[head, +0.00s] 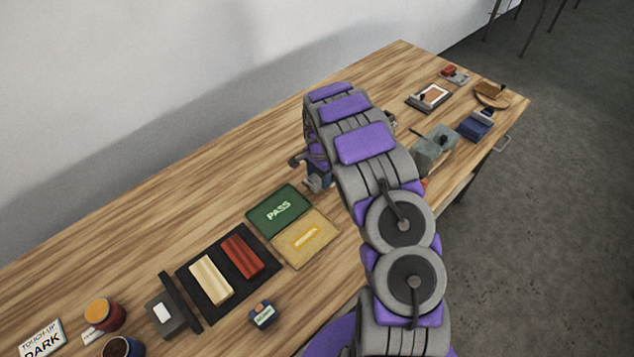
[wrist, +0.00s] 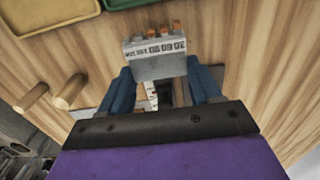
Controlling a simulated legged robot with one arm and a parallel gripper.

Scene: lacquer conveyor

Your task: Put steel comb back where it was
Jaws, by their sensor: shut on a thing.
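The steel comb (wrist: 156,58) shows in the wrist view as a grey plate with printed marks and orange tips along its far edge. My gripper (wrist: 161,76) has its blue fingers on either side of the comb and is shut on it. In the head view my gripper (head: 318,180) is partly hidden behind my arm, above the bench near the far corner of the green PASS mat. I cannot make out the comb there. A narrow light strip with dark and red marks shows between the fingers in the wrist view.
The green PASS mat (head: 279,209) and tan mat (head: 306,238) lie beside a black tray (head: 212,298) with two blocks. In the wrist view, two wooden pegs (wrist: 69,92) stand at left. Grey-green (head: 431,152) and blue (head: 476,124) items sit right of my arm. Bare wood lies behind.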

